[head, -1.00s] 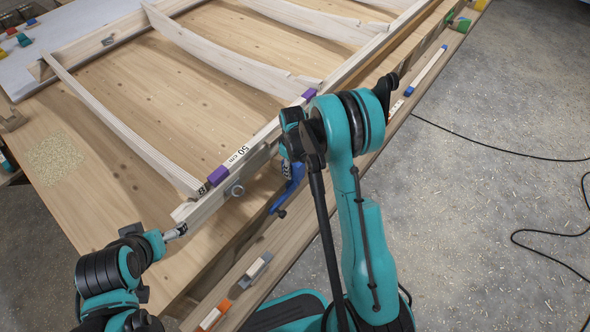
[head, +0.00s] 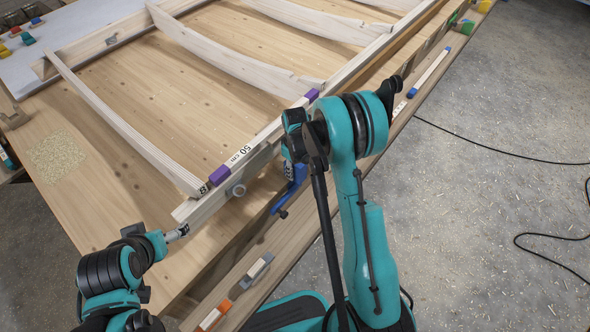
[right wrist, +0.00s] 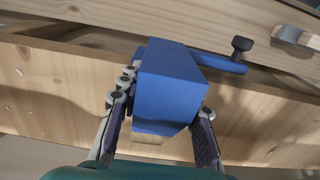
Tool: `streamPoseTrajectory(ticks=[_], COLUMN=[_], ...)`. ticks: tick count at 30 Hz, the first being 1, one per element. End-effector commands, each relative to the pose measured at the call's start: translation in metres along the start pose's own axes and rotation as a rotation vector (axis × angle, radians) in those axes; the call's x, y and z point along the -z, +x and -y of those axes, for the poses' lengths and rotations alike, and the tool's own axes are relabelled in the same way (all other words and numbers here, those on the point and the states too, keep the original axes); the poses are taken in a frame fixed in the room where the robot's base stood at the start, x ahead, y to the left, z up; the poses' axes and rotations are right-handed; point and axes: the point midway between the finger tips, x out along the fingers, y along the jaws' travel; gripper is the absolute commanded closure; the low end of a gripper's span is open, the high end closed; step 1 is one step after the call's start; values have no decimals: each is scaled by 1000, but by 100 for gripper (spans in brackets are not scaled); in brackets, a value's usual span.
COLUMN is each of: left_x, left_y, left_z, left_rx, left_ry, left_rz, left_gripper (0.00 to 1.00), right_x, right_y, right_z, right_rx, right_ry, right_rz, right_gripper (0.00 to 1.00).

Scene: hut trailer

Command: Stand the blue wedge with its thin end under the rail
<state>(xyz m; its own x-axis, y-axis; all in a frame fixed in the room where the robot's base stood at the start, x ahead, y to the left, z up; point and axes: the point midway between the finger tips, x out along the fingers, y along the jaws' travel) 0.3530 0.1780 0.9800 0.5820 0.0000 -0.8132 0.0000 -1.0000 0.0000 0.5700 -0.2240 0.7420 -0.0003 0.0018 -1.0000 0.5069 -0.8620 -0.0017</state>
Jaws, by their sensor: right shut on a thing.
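My right gripper (right wrist: 155,118) is shut on the blue wedge (right wrist: 172,82), with one finger on each side. The wedge's broad end faces the right wrist camera; its thin end is hidden. In the head view the right gripper (head: 292,165) is beside the near side of the rail (head: 262,150), and my arm largely covers what it holds. The rail is a long pale wooden beam with a "50 cm" marking and purple pieces on it. I cannot tell whether wedge and rail touch. My left gripper (head: 178,233) is at the rail's near end, its finger opening unclear.
A blue bar with a black knob (right wrist: 242,45) lies behind the wedge; it may be a clamp. A grey block (head: 257,268) and an orange-ended piece (head: 214,316) lie on the bench's front ledge. Curved slats (head: 125,125) join the rail. Coloured pieces (head: 27,38) lie far left.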

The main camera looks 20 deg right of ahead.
Motion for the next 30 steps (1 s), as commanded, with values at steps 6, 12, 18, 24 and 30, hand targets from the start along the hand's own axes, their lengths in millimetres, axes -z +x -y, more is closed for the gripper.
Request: streamPoseTrajectory(ticks=[6, 12, 18, 24, 30], left_x=[0, 0, 0, 0, 0], left_y=[0, 0, 0, 0, 0], left_z=[0, 0, 0, 0, 0], left_rx=[0, 0, 0, 0, 0], left_ry=[0, 0, 0, 0, 0], left_rz=[0, 0, 0, 0, 0], left_gripper=[12, 12, 12, 12, 12], right_x=[0, 0, 0, -1, 0], right_y=[0, 0, -4, -36, -80], right_z=[0, 0, 0, 0, 0], right_rx=[1, 0, 0, 0, 0], right_ry=[0, 0, 0, 0, 0], right_rz=[1, 1, 1, 1, 1], right_gripper=[51, 42, 42, 42, 42])
